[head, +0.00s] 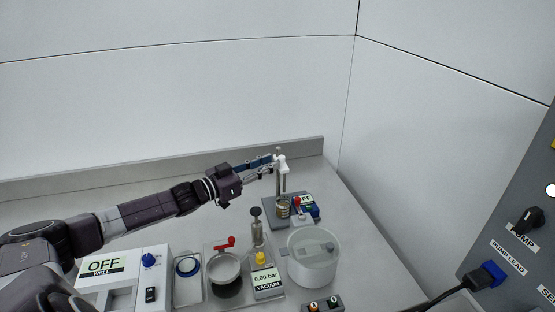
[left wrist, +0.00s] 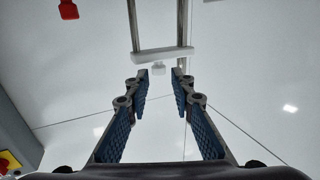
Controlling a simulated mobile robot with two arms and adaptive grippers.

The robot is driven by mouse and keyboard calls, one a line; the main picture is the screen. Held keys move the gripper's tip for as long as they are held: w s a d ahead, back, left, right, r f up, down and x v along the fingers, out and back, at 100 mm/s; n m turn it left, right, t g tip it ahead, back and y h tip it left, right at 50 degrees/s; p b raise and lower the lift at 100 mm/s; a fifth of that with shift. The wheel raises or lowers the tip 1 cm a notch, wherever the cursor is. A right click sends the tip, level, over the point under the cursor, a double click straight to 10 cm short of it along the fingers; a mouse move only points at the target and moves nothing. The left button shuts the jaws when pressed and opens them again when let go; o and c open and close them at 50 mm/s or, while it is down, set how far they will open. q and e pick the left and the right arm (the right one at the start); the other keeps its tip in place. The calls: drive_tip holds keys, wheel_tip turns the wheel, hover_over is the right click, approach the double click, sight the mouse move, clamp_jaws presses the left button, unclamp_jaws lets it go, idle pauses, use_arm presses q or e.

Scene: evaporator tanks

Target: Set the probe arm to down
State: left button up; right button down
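My left gripper (head: 268,161) is beside the white piece in the head view. In the left wrist view its blue-padded fingers (left wrist: 160,82) are parted, with nothing between them; the bar lies just beyond the tips. I cannot tell whether they touch. My right gripper is not in view.
A grey panel (head: 515,235) stands at the right.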

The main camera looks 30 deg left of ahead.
use_arm(q)
drive_tip(key=shift+p+x, duration=0.35)
drive_tip(key=shift+x, duration=1.55)
drive_tip(key=shift+d+r, duration=0.1)
clamp_jaws()
